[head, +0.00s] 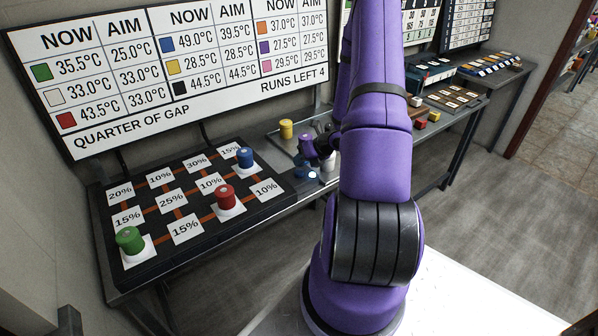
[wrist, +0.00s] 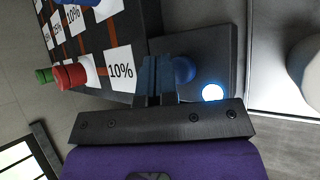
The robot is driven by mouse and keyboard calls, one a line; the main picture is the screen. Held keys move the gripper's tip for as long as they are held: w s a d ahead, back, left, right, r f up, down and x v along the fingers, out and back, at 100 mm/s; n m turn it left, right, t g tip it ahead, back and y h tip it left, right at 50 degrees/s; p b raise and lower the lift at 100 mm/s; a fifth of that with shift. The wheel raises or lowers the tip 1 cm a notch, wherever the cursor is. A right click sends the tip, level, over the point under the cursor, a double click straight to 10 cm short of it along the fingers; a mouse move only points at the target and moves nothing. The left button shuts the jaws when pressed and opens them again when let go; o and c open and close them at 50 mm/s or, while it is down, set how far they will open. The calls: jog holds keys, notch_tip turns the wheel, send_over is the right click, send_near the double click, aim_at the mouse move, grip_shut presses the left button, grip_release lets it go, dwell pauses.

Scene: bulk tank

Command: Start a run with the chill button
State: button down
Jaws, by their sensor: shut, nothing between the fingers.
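The chill button looks to be the blue round knob (wrist: 184,70) on a dark box (wrist: 214,50) in the wrist view. A lamp (wrist: 212,93) beside it glows bluish white. My gripper (wrist: 157,72) is shut and empty, its fingertips over the box just left of the knob. I cannot tell whether they touch it. In the head view the box area is small and partly hidden by my arm.
The dark percent board (head: 150,200) holds a green canister (head: 130,239), a red canister (head: 226,196) and a blue canister (head: 245,157). A yellow canister (head: 286,129) stands on a tray behind. More benches with small blocks lie at right; grey floor is open there.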

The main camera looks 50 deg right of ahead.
aim_at(300, 170)
jog(key=shift+r, duration=2.55)
jog(key=a+r+n+g+y, duration=0.2)
jog(key=a+r+n+g, duration=0.2)
jog(key=a+r+n, duration=1.7)
jog(key=s+a+r+n+h, duration=0.2)
jog(key=s+a+r+n, duration=0.3)
jog(key=s+r+n, duration=0.2)
jog(key=s+a+r+n+h, duration=0.3)
jog(key=s+a+r+n, duration=0.2)
jog(key=s+r+n, duration=0.3)
jog(key=shift+s+a+n+t, duration=0.2)
jog(key=shift+s+n+t, duration=0.1)
jog(key=shift+s+n, duration=1.75)
